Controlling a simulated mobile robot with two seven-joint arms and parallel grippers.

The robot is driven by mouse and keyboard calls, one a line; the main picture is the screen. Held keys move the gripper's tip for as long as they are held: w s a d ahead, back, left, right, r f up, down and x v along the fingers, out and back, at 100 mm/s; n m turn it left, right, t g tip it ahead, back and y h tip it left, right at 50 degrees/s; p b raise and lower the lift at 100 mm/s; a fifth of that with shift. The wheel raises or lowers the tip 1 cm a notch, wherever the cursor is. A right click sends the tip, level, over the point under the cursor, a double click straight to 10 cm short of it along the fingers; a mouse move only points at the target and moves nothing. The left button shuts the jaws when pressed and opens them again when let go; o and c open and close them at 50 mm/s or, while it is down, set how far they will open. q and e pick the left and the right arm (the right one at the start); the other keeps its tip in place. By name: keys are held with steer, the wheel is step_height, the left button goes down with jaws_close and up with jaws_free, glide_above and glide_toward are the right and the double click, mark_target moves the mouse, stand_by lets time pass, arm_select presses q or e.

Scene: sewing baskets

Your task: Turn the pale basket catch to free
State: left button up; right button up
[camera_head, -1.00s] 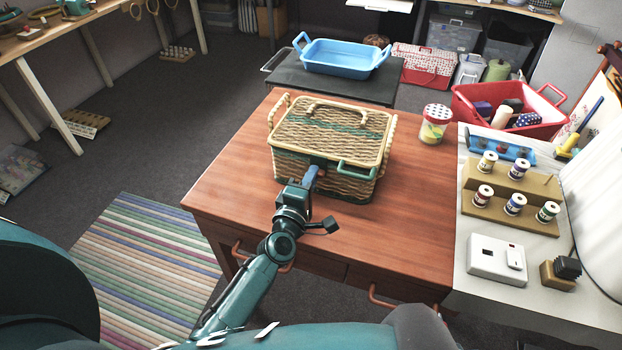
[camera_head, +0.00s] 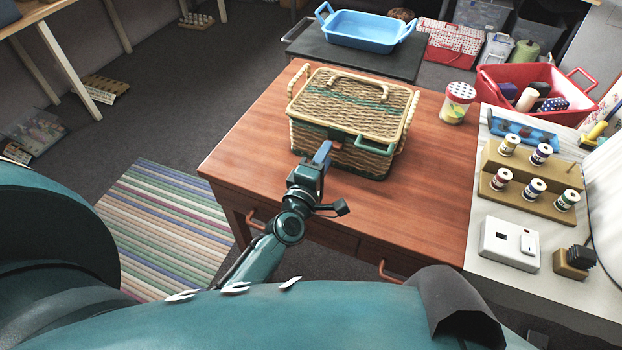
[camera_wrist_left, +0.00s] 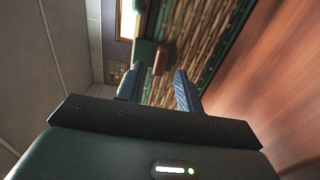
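The pale wicker basket (camera_head: 325,105) stands closed on the wooden table, with a green band along its front. In the left wrist view a brown catch (camera_wrist_left: 161,60) sits on the basket's green band (camera_wrist_left: 147,52). It lies ahead of the fingertips, roughly in line with the gap between them. My left gripper (camera_head: 323,152) is in front of the basket, with its blue fingers toward the front wall. In the left wrist view the gripper (camera_wrist_left: 158,85) has its fingers apart with nothing between them. I cannot tell any contact. My right gripper is not in view.
A green front handle (camera_head: 377,147) is right of the gripper. A jar (camera_head: 458,103) with a spotted lid stands right of the basket. Beyond are a red bin (camera_head: 500,105) and a blue tray (camera_head: 366,31).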

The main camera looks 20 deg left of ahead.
arm_select(q)
steer(key=s, duration=1.1)
steer(key=shift+a+b, duration=0.2)
steer(key=shift+b, duration=0.2)
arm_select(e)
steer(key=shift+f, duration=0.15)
arm_select(q)
steer(key=shift+w, duration=0.1)
